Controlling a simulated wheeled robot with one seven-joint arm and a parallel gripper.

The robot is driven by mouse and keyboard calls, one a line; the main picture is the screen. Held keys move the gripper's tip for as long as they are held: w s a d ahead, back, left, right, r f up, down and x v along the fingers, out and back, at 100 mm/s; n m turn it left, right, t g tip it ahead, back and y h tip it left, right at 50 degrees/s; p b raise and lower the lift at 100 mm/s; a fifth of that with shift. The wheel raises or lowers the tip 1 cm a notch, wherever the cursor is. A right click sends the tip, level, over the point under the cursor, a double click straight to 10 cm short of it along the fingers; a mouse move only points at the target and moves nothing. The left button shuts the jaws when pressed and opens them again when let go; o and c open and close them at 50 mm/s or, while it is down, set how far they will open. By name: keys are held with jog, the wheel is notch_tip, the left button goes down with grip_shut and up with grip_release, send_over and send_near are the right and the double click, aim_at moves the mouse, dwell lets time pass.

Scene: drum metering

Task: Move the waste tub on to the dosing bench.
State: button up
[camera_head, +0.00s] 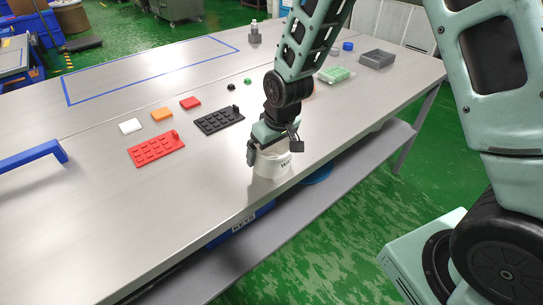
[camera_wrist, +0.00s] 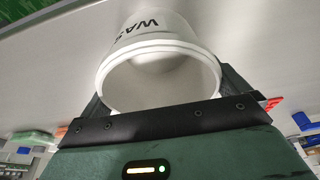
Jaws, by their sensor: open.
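The waste tub (camera_head: 271,164) is white with dark lettering and stands upright on the grey metal bench (camera_head: 190,210), close to its front edge. My gripper (camera_head: 270,147) is at the top of the tub, pointing down. In the wrist view the tub (camera_wrist: 158,38) shows its round rim and part of its lettering, with one open finger on either side. I cannot tell whether the fingers touch its wall. No label marks which surface is the dosing bench.
Left of the tub lie a red studded plate (camera_head: 156,148), a black studded plate (camera_head: 219,121) and small coloured blocks. A blue tape rectangle (camera_head: 150,95) encloses bare bench top. A grey tray (camera_head: 377,58) is at back right. A blue handle (camera_head: 33,156) is at left.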

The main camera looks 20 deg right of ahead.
jog(key=c, duration=0.8)
jog(key=shift+r, duration=0.1)
